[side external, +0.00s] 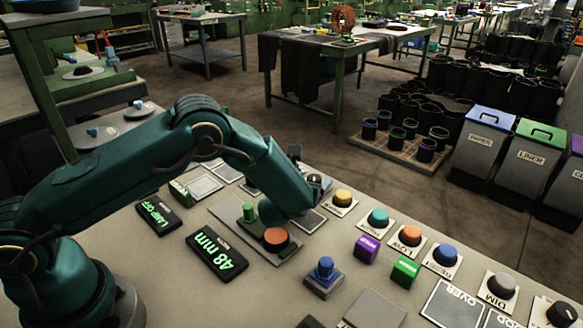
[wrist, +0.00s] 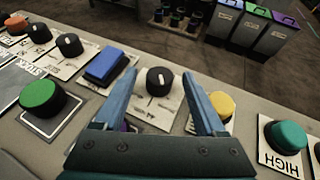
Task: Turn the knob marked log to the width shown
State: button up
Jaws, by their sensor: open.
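A black round knob (wrist: 160,81) with a white pointer line stands on a pale plate (wrist: 147,110) with small dark markings in the wrist view. The markings are too small to read, so I cannot confirm which is log. My gripper (wrist: 159,62) is open, with one blue finger on each side of this knob in the picture. I cannot tell whether the fingers touch it. In the side view a dark knob (side external: 315,180) shows beside the end of my arm, partly hidden. A black display (side external: 217,254) reads 48 mm in green.
Left of the knob are a blue block (wrist: 106,66), a green button (wrist: 42,97) and more black knobs (wrist: 69,45). Right of it are a yellow button (wrist: 221,104) and a teal button marked HIGH (wrist: 286,136). Another display (side external: 158,214) reads LAMP OFF.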

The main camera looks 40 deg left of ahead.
jog(key=shift+w, duration=0.15)
grip_shut()
jog(key=shift+a+m+t+h, duration=0.25)
jog(key=shift+m+h, duration=0.35)
jog(key=shift+a+m+t+h, duration=0.2)
jog(key=shift+m+t+h, duration=0.05)
jog(key=shift+m+h, duration=0.65)
jog(key=shift+h, duration=0.2)
jog(key=shift+d, duration=0.1)
grip_release()
